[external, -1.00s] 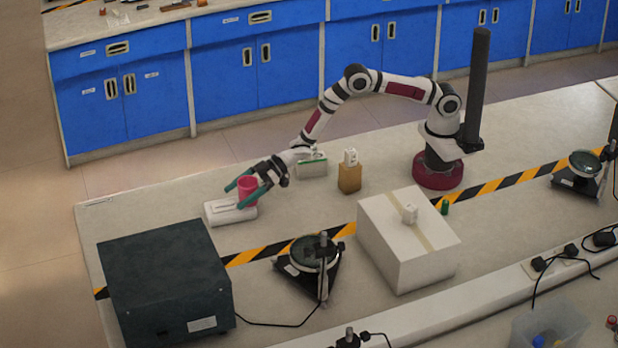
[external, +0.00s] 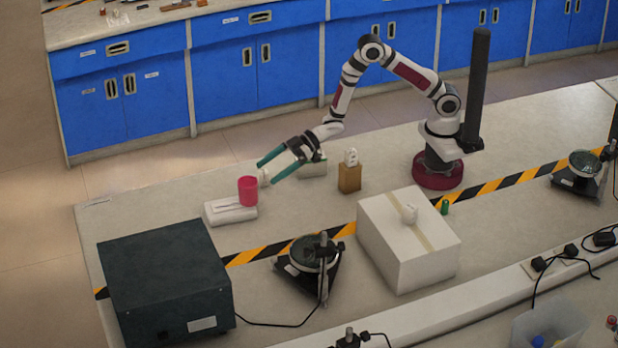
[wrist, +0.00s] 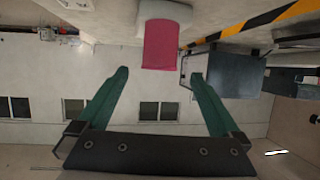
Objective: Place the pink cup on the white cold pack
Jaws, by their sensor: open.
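The pink cup (external: 248,190) stands upright on the white cold pack (external: 225,212) toward its right part in the external view. In the wrist view the cup (wrist: 161,45) is at the top middle, with the pale cold pack (wrist: 170,10) just beyond it. My gripper (external: 265,172) is open and empty, up and to the right of the cup, with its green fingers apart from it. The open fingers also show in the wrist view (wrist: 158,75), with no object between them.
A small whitish object (external: 264,177) shows near the fingertips, partly hidden. A dark box (external: 165,283), a black stand (external: 308,265) and a white carton (external: 410,245) are nearer the camera.

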